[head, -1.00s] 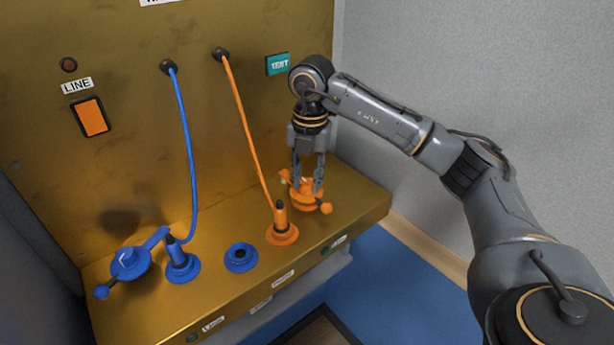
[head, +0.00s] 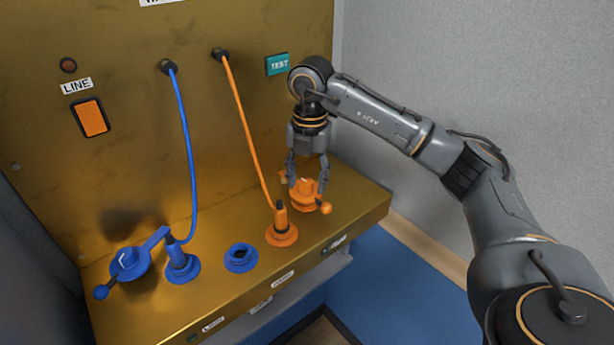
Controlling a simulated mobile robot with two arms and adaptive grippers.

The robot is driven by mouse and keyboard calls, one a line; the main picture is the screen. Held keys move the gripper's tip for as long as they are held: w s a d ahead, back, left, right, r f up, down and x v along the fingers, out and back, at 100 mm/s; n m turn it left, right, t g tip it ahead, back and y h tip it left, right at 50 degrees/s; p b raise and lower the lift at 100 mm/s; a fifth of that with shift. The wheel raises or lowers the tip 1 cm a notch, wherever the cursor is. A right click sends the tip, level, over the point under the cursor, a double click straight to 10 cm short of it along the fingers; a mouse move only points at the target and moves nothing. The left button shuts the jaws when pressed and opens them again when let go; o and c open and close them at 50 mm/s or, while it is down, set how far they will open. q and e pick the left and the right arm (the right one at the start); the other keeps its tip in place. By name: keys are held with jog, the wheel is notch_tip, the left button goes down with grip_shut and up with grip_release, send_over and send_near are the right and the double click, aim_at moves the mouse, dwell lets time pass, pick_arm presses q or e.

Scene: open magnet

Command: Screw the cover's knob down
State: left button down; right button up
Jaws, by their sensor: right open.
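The orange cover with its knob (head: 305,190) sits at the right end of the brass shelf, with a round ball end (head: 325,207) sticking out to the lower right. My right gripper (head: 307,178) points straight down over it, its fingers spread open on either side of the knob. I cannot tell whether the fingers touch the knob. My left gripper is not in view.
An orange plug (head: 281,225) with its cable stands just left of the orange cover. A blue plug (head: 178,258) and an empty blue socket (head: 241,257) are further left. The brass panel (head: 130,130) rises behind; a grey wall (head: 480,80) is at right.

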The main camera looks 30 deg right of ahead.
aim_at(309, 182)
notch_tip(309, 182, up, 12)
jog(key=shift+s+d, duration=0.15)
jog(key=shift+s, duration=0.05)
dwell(0.4)
jog(key=shift+f, duration=0.1)
dwell(0.4)
